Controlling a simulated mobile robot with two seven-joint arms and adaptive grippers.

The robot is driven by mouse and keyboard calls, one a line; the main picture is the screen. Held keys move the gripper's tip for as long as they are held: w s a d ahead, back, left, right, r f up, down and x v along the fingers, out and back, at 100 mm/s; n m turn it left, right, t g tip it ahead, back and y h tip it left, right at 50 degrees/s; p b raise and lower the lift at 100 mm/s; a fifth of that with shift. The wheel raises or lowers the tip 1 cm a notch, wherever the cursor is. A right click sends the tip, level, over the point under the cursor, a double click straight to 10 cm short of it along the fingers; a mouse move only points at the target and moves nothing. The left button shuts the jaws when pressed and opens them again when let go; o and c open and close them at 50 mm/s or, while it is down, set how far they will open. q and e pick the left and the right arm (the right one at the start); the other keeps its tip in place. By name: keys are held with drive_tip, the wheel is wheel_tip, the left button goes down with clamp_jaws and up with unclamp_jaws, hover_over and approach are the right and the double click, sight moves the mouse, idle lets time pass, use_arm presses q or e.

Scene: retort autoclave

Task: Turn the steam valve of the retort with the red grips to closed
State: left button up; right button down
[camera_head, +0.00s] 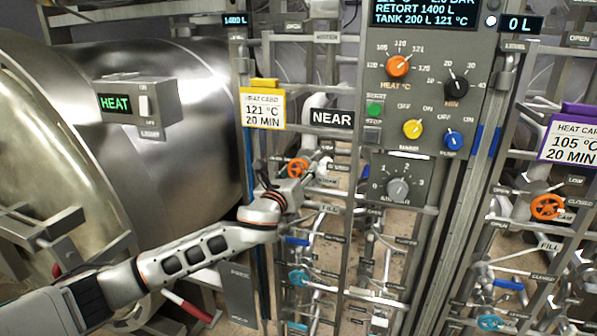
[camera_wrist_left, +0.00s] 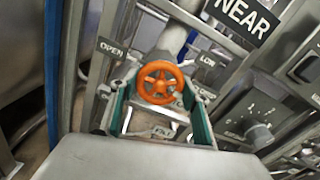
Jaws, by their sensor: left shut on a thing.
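An orange steam handwheel (camera_head: 297,168) sits on the pipe beside the large steel retort (camera_head: 150,110), under the NEAR sign. My left gripper (camera_head: 303,178) is at this wheel, its arm reaching in from the lower left. In the left wrist view the orange wheel (camera_wrist_left: 160,82) lies between the two green-padded fingers of the gripper (camera_wrist_left: 158,98), which is shut on it. An OPEN label (camera_wrist_left: 111,48) is at the wheel's left and a LOW label (camera_wrist_left: 207,60) at its upper right. A red grip (camera_head: 188,306) shows low by the large retort. My right gripper is not in view.
A second orange wheel (camera_head: 547,207) is on the right-hand rack. Blue valve wheels (camera_head: 298,278) and levers sit below the held wheel. A control panel (camera_head: 425,100) with knobs stands to the right. A yellow heat card (camera_head: 262,108) hangs above left, close to the gripper.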

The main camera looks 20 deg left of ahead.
use_arm(q)
drive_tip(key=o, duration=1.1)
drive_tip(key=s, duration=1.2)
drive_tip(key=shift+a, duration=0.25)
drive_tip(key=shift+f, duration=0.15)
